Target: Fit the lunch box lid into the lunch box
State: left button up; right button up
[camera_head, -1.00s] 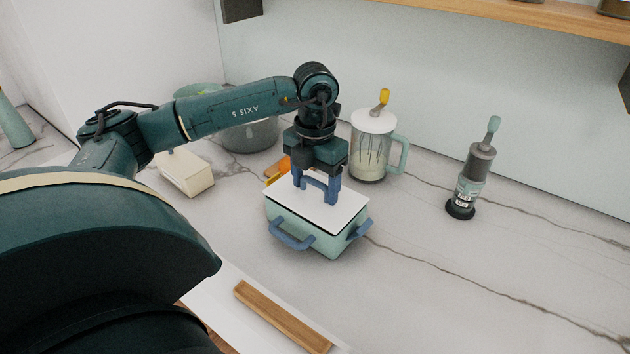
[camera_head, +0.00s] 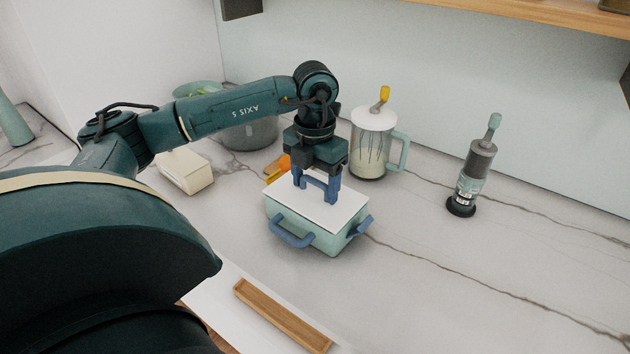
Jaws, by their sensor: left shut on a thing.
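The lunch box (camera_head: 308,237) is pale green with blue side handles and stands on the marble counter. The white lunch box lid (camera_head: 330,212) lies level at the box's top and covers its opening. The lid has a blue handle on top. My left gripper (camera_head: 317,191) points down over the lid and is shut on that handle. Whether the lid is fully seated in the rim cannot be told from this angle. My right gripper is not in view.
A pitcher with whisk and white lid (camera_head: 373,145) stands behind the box. A grey pot (camera_head: 250,134) and a cream block (camera_head: 184,172) are behind left. A grinder (camera_head: 471,180) stands right. A wooden tray (camera_head: 282,315) lies in front. Counter between box and grinder is clear.

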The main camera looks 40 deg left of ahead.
pick_arm(q)
jog(key=shift+f, duration=0.2)
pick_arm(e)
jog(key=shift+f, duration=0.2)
pick_arm(q)
jog(key=o, duration=1.2)
notch_tip(320, 180, up, 13)
jog(key=p, duration=0.1)
jog(key=shift+r, duration=0.15)
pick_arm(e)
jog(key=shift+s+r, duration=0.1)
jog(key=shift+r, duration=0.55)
